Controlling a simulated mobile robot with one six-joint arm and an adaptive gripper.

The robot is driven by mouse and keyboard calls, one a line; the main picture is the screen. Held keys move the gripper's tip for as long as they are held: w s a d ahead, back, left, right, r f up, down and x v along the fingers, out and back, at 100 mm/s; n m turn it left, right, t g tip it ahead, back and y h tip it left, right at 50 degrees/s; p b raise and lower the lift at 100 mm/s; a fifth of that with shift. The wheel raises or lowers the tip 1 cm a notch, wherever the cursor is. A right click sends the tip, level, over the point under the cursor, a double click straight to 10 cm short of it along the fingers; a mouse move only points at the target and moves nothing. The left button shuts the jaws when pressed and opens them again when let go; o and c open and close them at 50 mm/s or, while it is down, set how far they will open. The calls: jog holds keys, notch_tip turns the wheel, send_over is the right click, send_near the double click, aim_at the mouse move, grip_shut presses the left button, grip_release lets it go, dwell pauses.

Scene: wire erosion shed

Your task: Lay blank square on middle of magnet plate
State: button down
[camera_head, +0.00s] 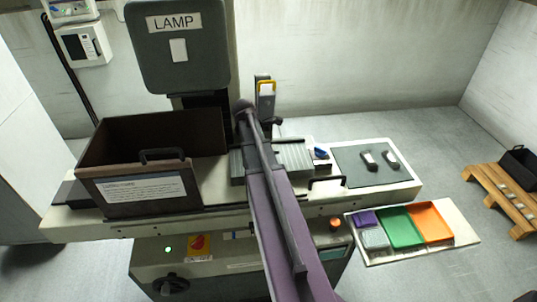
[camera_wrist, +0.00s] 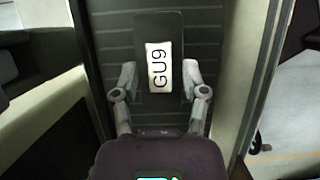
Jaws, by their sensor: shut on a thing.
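In the head view the ribbed grey magnet plate (camera_head: 292,157) shows partly behind my arm, and the blank in my grip cannot be made out.
A brown open bin (camera_head: 150,160) with a handle stands left of the plate. Lower right are green (camera_head: 402,228) and orange (camera_head: 429,221) trays. A lamp panel (camera_head: 178,45) rises behind.

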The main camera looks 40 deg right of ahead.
dwell(0.3)
jog(key=shift+s+d, duration=0.2)
jog(key=shift+d, duration=0.3)
jog(key=shift+d+f+b, duration=0.2)
jog(key=shift+f+b, duration=1.6)
jog(key=shift+f, duration=0.05)
jog(key=shift+c, duration=0.6)
grip_release()
